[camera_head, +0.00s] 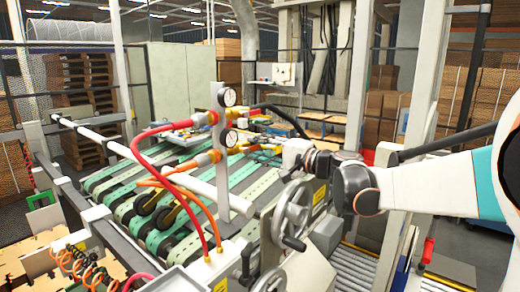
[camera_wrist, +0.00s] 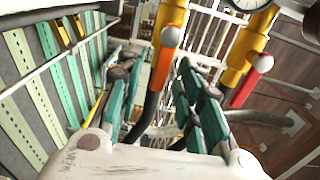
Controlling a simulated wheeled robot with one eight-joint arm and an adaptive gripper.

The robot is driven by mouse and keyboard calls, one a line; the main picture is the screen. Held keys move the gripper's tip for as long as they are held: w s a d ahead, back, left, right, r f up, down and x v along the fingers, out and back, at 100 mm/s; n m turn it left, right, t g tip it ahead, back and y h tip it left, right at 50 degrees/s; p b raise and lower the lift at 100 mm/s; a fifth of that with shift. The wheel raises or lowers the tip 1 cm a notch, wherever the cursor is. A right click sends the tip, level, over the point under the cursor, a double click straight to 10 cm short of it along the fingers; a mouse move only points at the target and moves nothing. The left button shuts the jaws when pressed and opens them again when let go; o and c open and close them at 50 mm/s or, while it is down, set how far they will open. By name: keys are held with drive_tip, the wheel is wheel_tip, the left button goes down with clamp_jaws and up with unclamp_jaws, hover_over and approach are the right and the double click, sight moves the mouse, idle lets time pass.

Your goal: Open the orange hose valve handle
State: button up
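The orange valve handle (camera_wrist: 161,68) is a flat lever below a pale round knob on a yellow valve body (camera_wrist: 172,14) in the wrist view. My gripper (camera_wrist: 153,82) has its green-padded fingers apart, one to each side of the handle in the picture. I see no clear contact, and the depth between fingertips and handle is hard to tell. In the head view my gripper (camera_head: 290,160) is just right of the lower gauge and its valve. The orange handle cannot be made out there. An orange hose (camera_head: 172,187) runs from the lower fitting.
A similar red handle (camera_wrist: 245,88) hangs on the right in the wrist view. Two gauges (camera_head: 229,138) sit on a grey post (camera_head: 222,185), with a red hose (camera_head: 150,135) beside it. A handwheel (camera_head: 292,214) stands below my arm. A green-striped conveyor (camera_head: 125,180) lies behind.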

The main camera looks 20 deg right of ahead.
drive_tip(key=v, duration=0.7)
drive_tip(key=shift+s, duration=0.15)
